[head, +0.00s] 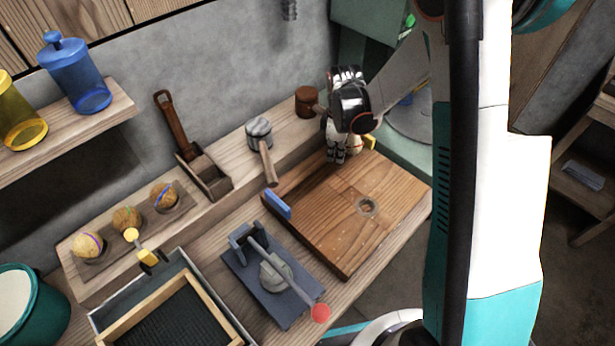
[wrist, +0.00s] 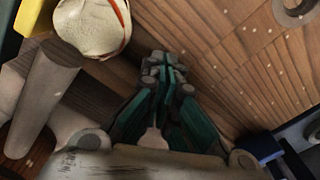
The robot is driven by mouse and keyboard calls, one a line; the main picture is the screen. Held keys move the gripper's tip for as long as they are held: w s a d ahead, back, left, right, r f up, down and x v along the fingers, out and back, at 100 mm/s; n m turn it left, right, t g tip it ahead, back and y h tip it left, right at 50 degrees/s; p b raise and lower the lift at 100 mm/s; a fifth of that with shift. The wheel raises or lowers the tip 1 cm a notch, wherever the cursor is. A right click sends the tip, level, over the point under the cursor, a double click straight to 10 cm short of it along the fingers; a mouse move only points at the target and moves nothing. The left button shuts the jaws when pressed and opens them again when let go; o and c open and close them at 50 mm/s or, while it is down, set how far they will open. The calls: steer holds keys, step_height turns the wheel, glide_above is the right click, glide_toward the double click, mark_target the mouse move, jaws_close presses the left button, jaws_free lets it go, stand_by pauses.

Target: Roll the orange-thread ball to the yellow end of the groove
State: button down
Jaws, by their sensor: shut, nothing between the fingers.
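A pale ball (wrist: 93,25) with an orange thread sits at the top left of the wrist view, close to the yellow end block (wrist: 13,52); I cannot tell if they touch. In the head view the ball (head: 355,147) is partly hidden behind my gripper, and the yellow end (head: 370,142) shows just right of it. The blue end block (head: 277,204) is at the other end, along the back edge of the wooden board (head: 335,230). My gripper (head: 338,159) points down at the board's back edge, on the blue side of the ball. Its fingers (wrist: 165,68) are together and empty, apart from the ball.
Mallets with a grey head (head: 259,132) and a brown head (head: 307,101) lie on the ledge behind the board. A lever clamp (head: 275,275) with a red knob stands front left. Several other balls (head: 127,219) rest in a wooden holder at left.

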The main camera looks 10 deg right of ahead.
steer(key=shift+s+a, duration=0.65)
steer(key=shift+a, duration=0.3)
step_height(320, 180, up, 8)
steer(key=p, duration=0.5)
steer(key=s+d+r+m+t, duration=0.1)
steer(key=s+r+m+t, duration=0.4)
steer(key=r, duration=1)
steer(key=s+r+m+t, duration=0.1)
steer(key=s+m, duration=0.3)
steer(key=s, duration=0.4)
steer(key=s+d+r+m+t, duration=0.1)
steer(key=s+r+m, duration=0.2)
steer(key=s, duration=0.5)
steer(key=shift+d+r+m, duration=0.15)
steer(key=shift+r+m, duration=0.25)
steer(key=shift+r, duration=0.4)
